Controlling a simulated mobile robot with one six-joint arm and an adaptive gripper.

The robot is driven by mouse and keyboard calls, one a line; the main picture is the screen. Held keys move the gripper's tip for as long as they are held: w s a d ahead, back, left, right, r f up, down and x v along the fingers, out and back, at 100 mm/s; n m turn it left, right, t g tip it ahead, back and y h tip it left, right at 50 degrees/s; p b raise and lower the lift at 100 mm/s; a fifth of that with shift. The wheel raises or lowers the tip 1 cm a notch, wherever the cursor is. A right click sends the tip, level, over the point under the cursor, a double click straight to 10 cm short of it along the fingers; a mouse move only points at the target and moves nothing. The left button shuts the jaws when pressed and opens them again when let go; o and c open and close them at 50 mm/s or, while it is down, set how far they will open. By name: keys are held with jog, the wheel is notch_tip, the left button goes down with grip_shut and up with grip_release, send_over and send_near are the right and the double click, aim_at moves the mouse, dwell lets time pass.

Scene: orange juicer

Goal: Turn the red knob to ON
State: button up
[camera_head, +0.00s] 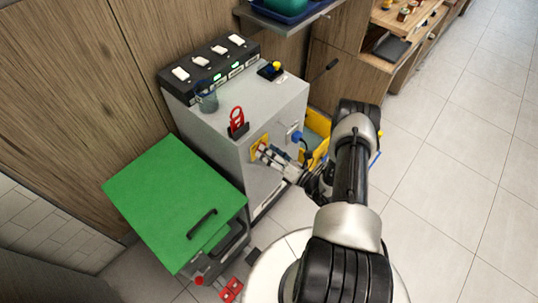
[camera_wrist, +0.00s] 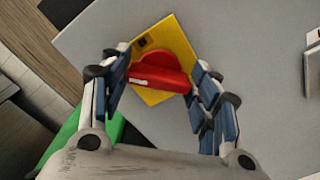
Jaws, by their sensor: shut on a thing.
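The red knob (camera_wrist: 155,68) sits on a yellow square plate (camera_wrist: 172,32) on the front of the grey cabinet. In the wrist view its grip bar runs roughly left to right, tilted slightly, with a small white mark near its left end. My gripper (camera_wrist: 162,74) has one finger at each end of the bar and is shut on it. The knob is mostly hidden there by my fingers. I cannot read any ON label.
The grey cabinet (camera_head: 285,105) carries a black switch panel (camera_head: 190,78), a glass cup (camera_head: 207,99), a red-handled item (camera_head: 237,122) and a black box with a yellow button (camera_head: 271,70). A green lid (camera_head: 165,190) stands left. Open floor (camera_head: 460,190) lies right.

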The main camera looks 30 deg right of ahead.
jog(key=m, duration=0.8)
jog(key=shift+f+m, duration=0.15)
jog(key=shift+m, duration=0.15)
dwell(0.5)
jog(key=o, duration=1)
jog(key=shift+o, duration=0.2)
jog(key=v, duration=1.2)
jog(key=shift+w, duration=0.1)
